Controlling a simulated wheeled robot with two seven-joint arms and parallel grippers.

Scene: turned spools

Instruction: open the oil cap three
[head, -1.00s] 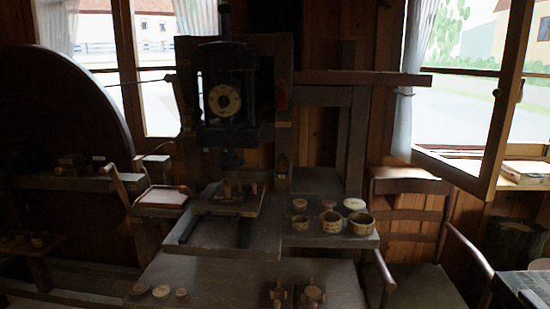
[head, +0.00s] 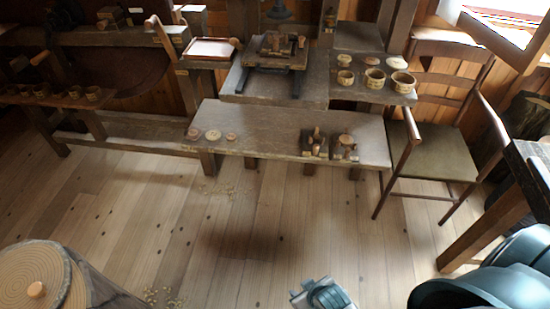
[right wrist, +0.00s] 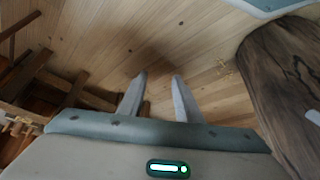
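No thing is clearly marked as oil cap three, and I cannot tell which one it is. Several small round wooden pieces lie on the low bench, among them a flat disc (head: 213,135) near its left end. Small round boxes stand on the shelf above, one of them an open round box (head: 402,82). My right gripper (right wrist: 159,78) is open and empty in the right wrist view, its two fingers apart above the wooden floor. Part of it shows at the bottom edge of the head view. My left gripper is not in view.
The low bench (head: 270,119) also holds two small wooden blocks with pegs (head: 314,142). A chair (head: 440,160) stands at the right. The floor between is clear, with some shavings.

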